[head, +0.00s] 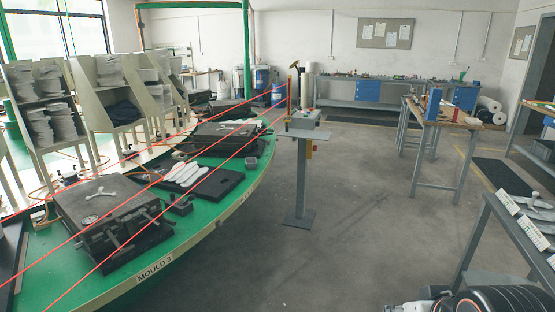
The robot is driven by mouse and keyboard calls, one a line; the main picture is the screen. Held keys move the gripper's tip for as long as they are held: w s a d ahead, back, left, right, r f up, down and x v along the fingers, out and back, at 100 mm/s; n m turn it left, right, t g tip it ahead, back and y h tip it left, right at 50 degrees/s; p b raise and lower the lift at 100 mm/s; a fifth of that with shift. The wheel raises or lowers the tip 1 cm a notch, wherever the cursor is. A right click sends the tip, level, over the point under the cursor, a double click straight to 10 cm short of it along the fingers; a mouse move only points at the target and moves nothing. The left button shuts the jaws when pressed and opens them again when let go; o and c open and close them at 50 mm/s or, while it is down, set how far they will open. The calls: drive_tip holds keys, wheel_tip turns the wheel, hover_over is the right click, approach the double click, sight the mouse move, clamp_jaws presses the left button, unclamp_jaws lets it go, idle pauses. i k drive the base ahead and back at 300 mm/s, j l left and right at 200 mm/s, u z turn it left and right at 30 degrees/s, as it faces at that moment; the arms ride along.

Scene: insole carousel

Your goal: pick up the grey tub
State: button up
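I cannot pick out a grey tub with certainty. A small dark grey box-like piece (183,207) sits on the green carousel's near edge, right of the front mould. A similar small grey piece (251,162) sits farther back along the same edge. Both are too small to tell whether they are hollow. My gripper is not in view; only a rounded black and white part of my own body shows at the bottom right.
The green carousel (215,229) fills the left, with closed dark moulds (105,207) and white insoles (187,172). Red lines cross above it. A grey pedestal (301,175) stands at its right edge. Grey floor (345,240) is open in the middle. Workbenches (440,118) stand right.

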sight(251, 164)
drive_tip(key=i+j, duration=0.35)
drive_tip(key=i, duration=0.25)
drive_tip(key=i+j+z, duration=0.1)
drive_tip(key=i+j, duration=0.2)
drive_tip(key=i, duration=0.3)
drive_tip(key=i+j, duration=0.4)
drive_tip(key=i, duration=0.15)
drive_tip(key=i+j+z, duration=0.1)
drive_tip(key=j, duration=0.2)
drive_tip(key=i+j, duration=0.2)
drive_tip(key=j, duration=0.15)
drive_tip(key=i+j+z, duration=0.15)
drive_tip(key=j, duration=0.15)
drive_tip(key=i+j, duration=0.15)
drive_tip(key=j, duration=0.2)
drive_tip(key=i+j, duration=0.15)
drive_tip(key=i, duration=0.3)
drive_tip(key=z, duration=0.05)
